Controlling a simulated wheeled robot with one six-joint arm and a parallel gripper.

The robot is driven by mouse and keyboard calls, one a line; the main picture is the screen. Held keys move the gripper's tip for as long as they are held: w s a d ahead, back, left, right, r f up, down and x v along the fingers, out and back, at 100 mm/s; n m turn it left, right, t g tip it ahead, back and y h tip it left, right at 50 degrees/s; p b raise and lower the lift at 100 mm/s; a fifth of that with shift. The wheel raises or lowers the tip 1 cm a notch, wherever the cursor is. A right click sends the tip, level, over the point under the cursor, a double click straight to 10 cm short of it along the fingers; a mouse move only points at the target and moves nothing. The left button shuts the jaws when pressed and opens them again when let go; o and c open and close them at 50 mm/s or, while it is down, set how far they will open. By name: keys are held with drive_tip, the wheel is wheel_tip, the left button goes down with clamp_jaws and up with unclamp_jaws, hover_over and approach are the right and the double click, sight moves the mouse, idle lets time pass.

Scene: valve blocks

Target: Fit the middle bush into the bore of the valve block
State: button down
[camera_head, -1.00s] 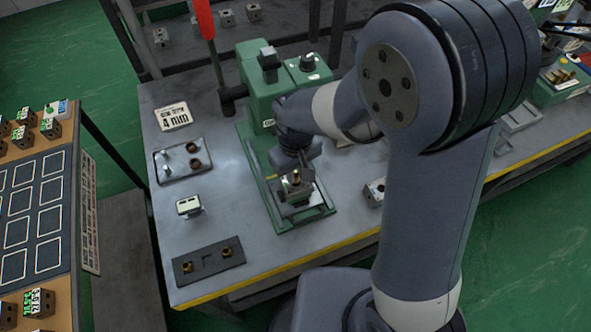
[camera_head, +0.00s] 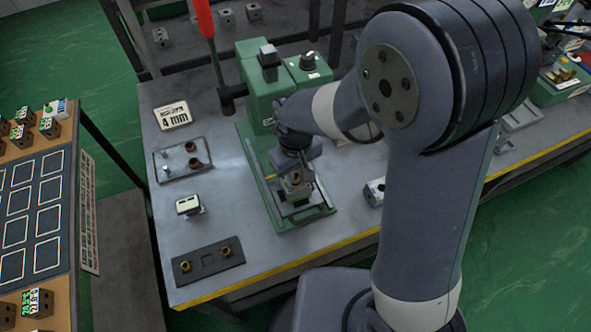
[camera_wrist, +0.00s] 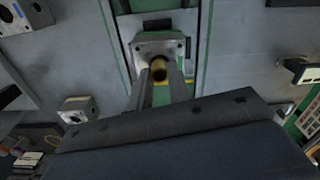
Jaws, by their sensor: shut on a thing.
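The valve block (camera_wrist: 145,50) is a grey metal block clamped in the green press (camera_head: 262,190). In the head view it is mostly hidden behind my gripper. My gripper (camera_wrist: 159,82) is shut on a brass bush (camera_wrist: 158,70), which shows between the two fingers. In the head view my gripper (camera_head: 295,177) is over the block in the press. The bush looks lined up with the block's top, but I cannot tell whether its lower end is in the bore. The dark bush plate (camera_head: 208,263) holds a brass bush at each end, and its middle place is empty.
A tray (camera_head: 183,175) with pins and dark rings lies left of the press. A small white-topped block (camera_head: 189,206) stands in front of that tray. Another grey block (camera_head: 375,190) sits right of the press, close to my arm. A red-handled lever (camera_head: 206,25) rises behind.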

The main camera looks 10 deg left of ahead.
drive_tip(key=shift+f+b, duration=0.3)
drive_tip(key=shift+f, duration=0.1)
idle(0.4)
drive_tip(key=c, duration=1.3)
unclamp_jaws()
drive_tip(key=shift+o, duration=0.2)
wheel_tip(320, 180, up, 11)
drive_tip(key=shift+f, duration=0.2)
wheel_tip(320, 180, down, 11)
drive_tip(key=shift+r, duration=0.5)
